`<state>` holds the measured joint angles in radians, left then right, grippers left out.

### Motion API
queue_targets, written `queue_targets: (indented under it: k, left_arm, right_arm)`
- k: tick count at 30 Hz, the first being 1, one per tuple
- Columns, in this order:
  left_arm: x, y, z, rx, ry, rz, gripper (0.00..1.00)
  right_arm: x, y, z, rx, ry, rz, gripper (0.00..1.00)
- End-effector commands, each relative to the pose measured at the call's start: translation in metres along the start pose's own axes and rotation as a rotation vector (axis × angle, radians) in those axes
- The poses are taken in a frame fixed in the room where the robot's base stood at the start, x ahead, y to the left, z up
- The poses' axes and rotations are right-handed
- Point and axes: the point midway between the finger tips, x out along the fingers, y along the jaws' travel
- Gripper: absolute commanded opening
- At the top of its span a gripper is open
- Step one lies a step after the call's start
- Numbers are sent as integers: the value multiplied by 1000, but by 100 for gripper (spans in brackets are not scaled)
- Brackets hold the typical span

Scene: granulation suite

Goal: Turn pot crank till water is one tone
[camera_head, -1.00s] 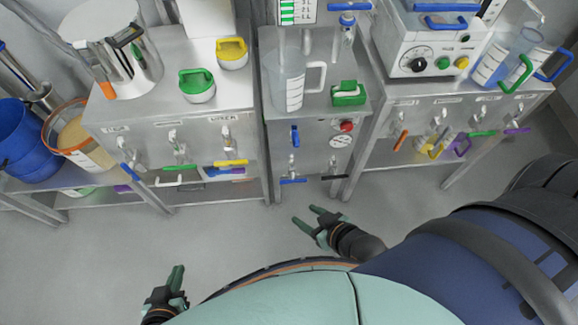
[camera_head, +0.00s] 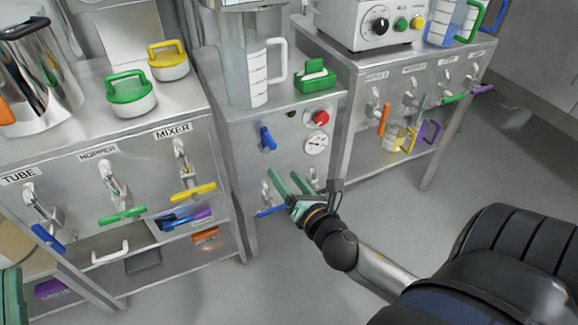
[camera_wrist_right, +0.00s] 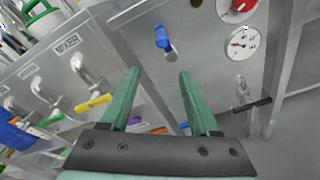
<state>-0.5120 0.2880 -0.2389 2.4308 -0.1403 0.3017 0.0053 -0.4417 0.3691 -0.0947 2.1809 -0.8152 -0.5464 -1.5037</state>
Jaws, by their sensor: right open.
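A shiny steel pot (camera_head: 40,75) with a black handle stands on the left cabinet, cut off by the left edge. I cannot make out a crank on it or any water inside. A clear jug (camera_head: 245,80) with a white handle stands on the middle cabinet; its contents are unclear. My right gripper (camera_head: 284,174) is open and empty in front of the middle cabinet, below its blue lever (camera_head: 267,140). The lever shows beyond the open fingers in the right wrist view (camera_wrist_right: 163,40). A green part of my left gripper (camera_head: 10,295) shows at the lower left edge; its fingers are not clear.
The left cabinet has taps labelled TUBE, HOPPER and MIXER, with blue, green and yellow (camera_head: 193,192) handles. The middle cabinet carries a red knob (camera_head: 320,118), a gauge (camera_head: 316,143) and low taps. A boxy device (camera_head: 375,25) stands right. Grey floor is free in front.

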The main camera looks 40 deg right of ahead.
Motion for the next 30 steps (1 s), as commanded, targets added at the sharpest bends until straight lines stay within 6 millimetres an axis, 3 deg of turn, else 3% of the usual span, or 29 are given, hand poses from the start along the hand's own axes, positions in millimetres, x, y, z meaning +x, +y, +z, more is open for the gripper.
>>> queue_targets:
  k: [3, 9, 14, 30]
  left_arm:
    - [-13, 9, -10, 25, 121, 14, 0]
    - [-18, 12, -28, 40, 205, 24, 0]
    - [-18, 12, -29, 39, 210, 25, 0]
    - [-28, 20, -11, 49, 196, 31, 0]
  right_arm:
    - [8, -7, -1, -205, -82, 17, 62]
    - [12, -6, 11, -360, -143, 17, 62]
    - [24, -4, 14, -371, -148, 17, 62]
    - [110, -2, 25, -366, -146, 16, 62]
